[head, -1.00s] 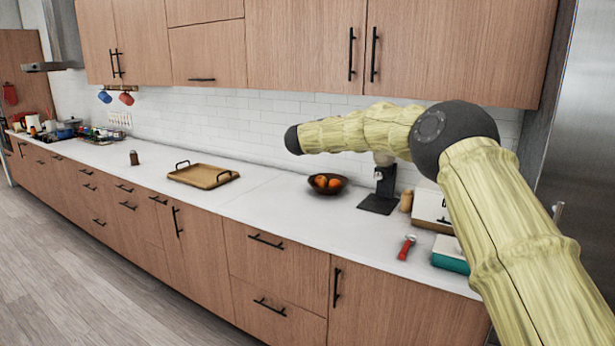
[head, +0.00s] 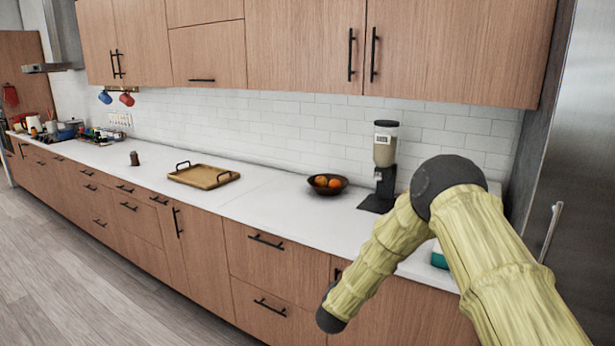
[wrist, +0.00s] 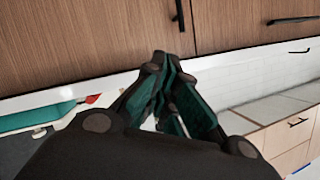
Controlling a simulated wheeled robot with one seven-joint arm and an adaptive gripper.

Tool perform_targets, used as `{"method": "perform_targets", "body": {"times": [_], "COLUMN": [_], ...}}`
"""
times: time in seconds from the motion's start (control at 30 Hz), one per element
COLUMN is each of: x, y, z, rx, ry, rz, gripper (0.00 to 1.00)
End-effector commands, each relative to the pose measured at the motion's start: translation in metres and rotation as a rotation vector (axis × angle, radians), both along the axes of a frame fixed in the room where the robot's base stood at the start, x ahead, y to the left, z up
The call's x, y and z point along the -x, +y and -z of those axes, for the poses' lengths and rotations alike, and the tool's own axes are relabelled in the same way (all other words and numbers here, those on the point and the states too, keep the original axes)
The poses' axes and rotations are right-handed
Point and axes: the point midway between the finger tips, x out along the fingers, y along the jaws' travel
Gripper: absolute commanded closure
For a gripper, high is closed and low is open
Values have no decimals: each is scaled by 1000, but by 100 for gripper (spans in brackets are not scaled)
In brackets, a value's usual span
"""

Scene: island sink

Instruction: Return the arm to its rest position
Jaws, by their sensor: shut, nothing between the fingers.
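My arm (head: 375,262) bends at a dark elbow joint at the right of the head view, and its forearm slopes down and to the left in front of the lower cabinets. My gripper is outside the head view. In the wrist view my gripper (wrist: 172,112) is shut and empty, its dark fingers with teal inner pads close together. Behind the fingers in that view are wooden cabinet fronts and the white counter edge.
The white counter (head: 270,200) holds a wooden tray (head: 204,178), a bowl of oranges (head: 327,184) and a coffee grinder (head: 384,160). A teal object (head: 438,256) is partly hidden behind my arm. The floor (head: 60,270) at the left is clear.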

Motion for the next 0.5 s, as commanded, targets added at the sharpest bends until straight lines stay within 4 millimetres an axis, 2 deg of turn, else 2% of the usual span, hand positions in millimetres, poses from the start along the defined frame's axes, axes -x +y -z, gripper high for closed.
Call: {"method": "perform_targets", "body": {"times": [0.03,0.2,0.37,0.5], "x": [21,91,165,235], "y": [-3,-13,-25,-38], "z": [25,93,147,185], "rx": [18,65,100,122], "ry": [54,223,386,531], "rz": [-30,-129,-218,-290], "gripper": [100,100,100,100]}}
